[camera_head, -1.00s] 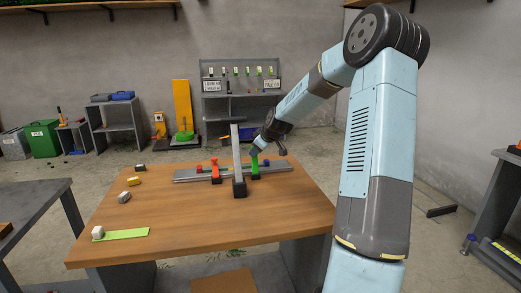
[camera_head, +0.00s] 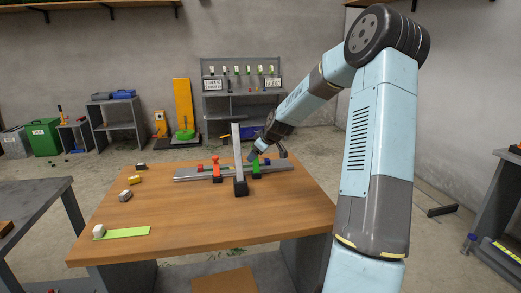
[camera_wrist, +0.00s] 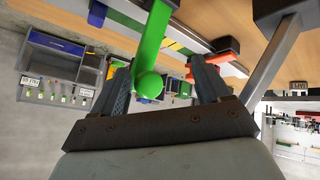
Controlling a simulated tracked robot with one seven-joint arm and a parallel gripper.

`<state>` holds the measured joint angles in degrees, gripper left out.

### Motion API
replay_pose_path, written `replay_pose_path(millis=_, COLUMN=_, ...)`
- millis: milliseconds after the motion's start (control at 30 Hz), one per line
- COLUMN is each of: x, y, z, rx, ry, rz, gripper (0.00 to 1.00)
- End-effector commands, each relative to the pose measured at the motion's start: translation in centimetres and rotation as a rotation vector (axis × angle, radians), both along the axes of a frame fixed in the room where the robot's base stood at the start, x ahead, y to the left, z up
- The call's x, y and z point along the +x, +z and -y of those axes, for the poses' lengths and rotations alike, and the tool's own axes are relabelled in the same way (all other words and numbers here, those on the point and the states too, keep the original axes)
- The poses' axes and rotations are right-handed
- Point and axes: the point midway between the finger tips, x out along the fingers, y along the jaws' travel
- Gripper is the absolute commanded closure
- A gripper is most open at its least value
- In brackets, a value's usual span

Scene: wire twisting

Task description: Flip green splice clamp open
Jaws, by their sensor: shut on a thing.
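The green splice clamp (camera_head: 256,171) stands on the grey rail (camera_head: 190,175) on the wooden table, right of a grey upright post. Its lever stands roughly upright in the head view. In the wrist view the green lever (camera_wrist: 154,45) ends in a round knob (camera_wrist: 149,85) that lies between my fingers. My gripper (camera_head: 257,155) is at the top of the lever in the head view; in the wrist view my gripper (camera_wrist: 160,80) is shut on the lever near its knob. The exact contact is hard to see.
A red clamp (camera_head: 217,170) sits on the rail left of the grey post (camera_head: 238,155), which rises close to my gripper. A green strip (camera_head: 125,233) with a white block lies at the table's front left. The table's front middle is clear.

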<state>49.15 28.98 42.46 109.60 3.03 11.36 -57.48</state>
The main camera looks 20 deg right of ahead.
Motion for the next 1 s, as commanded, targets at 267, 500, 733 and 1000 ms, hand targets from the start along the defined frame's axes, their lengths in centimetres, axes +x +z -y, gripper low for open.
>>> replay_pose_path(millis=267, x=-0.3, y=-0.4, z=-0.4, rx=0.004, ry=0.008, rz=-0.010, gripper=0.42)
replay_pose_path(millis=500, x=-0.2, y=0.0, z=-0.5, rx=0.001, ry=0.010, rz=-0.003, gripper=0.42)
replay_pose_path(millis=733, x=-1.2, y=1.4, z=-0.1, rx=-0.001, ry=0.008, rz=0.001, gripper=0.42)
replay_pose_path(millis=1000, x=-3.4, y=3.6, z=0.9, rx=0.001, ry=0.001, rz=-0.005, gripper=0.42)
